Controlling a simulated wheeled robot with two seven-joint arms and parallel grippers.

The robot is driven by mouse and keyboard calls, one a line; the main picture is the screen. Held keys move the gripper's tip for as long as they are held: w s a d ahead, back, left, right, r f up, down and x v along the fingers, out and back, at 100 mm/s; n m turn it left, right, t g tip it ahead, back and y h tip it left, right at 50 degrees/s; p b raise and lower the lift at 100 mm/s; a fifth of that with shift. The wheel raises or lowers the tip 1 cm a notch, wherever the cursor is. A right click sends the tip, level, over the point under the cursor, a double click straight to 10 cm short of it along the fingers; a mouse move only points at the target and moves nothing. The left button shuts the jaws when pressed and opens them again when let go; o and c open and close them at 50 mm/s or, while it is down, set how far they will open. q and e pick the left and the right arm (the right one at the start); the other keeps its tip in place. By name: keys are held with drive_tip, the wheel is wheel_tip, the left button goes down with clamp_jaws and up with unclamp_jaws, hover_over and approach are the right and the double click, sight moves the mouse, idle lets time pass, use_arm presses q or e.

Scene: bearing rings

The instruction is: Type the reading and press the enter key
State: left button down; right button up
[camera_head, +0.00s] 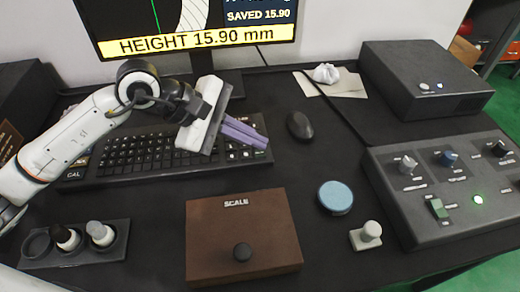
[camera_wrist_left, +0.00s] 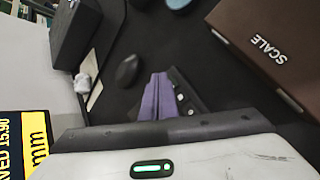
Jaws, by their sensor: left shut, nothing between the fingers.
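The monitor (camera_head: 200,40) at the top reads "HEIGHT 15.90 mm" and, in a smaller box, "SAVED 15.90". A part of it shows at the left edge of the wrist view (camera_wrist_left: 38,140). The black keyboard (camera_head: 125,158) lies below the monitor, with a key marked CAL at its left end. My left gripper (camera_head: 262,143) is over the keyboard's right part, its purple fingers shut with nothing between them. The fingers also show in the left wrist view (camera_wrist_left: 160,78). The hand and fingers hide several right-hand keys. I cannot tell which key is the enter key or whether the fingertips touch one. My right gripper is out of view.
A brown scale (camera_head: 220,245) is in front of the keyboard. A blue disc (camera_head: 335,197), a grey knob piece (camera_head: 366,236), a mouse (camera_head: 300,125) and a control box (camera_head: 440,200) are to the right.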

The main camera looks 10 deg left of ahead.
use_arm(q)
drive_tip(key=shift+r, duration=0.1)
drive_tip(key=shift+r+p, duration=1.3)
drive_tip(key=shift+r, duration=1.15)
